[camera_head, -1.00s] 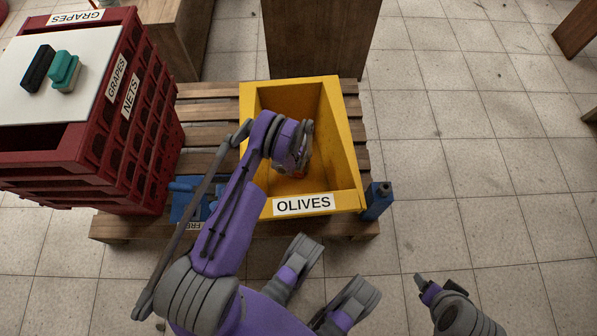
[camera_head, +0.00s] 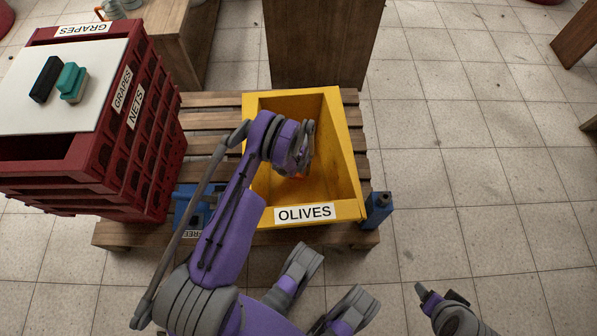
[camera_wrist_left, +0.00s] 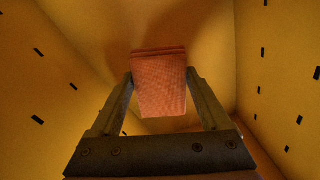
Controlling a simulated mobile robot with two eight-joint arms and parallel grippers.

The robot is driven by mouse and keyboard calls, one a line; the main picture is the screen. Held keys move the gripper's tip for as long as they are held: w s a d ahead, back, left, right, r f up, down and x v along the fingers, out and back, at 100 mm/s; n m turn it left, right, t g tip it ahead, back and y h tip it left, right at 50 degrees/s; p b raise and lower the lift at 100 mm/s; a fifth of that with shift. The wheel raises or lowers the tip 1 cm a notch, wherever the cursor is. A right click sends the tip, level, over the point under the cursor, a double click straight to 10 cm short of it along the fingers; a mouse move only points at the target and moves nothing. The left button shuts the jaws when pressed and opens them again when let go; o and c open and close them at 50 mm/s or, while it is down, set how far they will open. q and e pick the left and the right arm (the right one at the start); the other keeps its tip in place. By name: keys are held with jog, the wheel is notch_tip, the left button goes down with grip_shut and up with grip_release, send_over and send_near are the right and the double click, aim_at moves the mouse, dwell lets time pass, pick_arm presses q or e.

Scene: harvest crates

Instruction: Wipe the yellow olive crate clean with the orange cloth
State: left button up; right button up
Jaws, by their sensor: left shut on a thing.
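The yellow olive crate (camera_head: 351,165), labelled OLIVES, stands open on a wooden pallet. My left gripper (camera_wrist_left: 160,83) reaches down inside it and is shut on the folded orange cloth (camera_wrist_left: 160,90). In the left wrist view the cloth is close to the yellow crate surface; I cannot tell if it touches. Short dark marks dot the crate's inner walls. In the head view my left wrist hides most of the cloth, with only a bit of orange below it.
Stacked red crates (camera_head: 128,150) stand left of the olive crate, with a white board (camera_head: 40,110), a black block (camera_head: 45,79) and a teal brush-like item (camera_head: 72,82) on top. A blue crate (camera_head: 190,205) and a blue container (camera_head: 378,210) flank the crate.

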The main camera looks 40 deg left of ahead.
pick_arm(q)
jog(key=shift+r, duration=0.4)
jog(key=shift+r, duration=0.1)
jog(key=shift+r+p, duration=0.5)
jog(key=shift+r, duration=0.9)
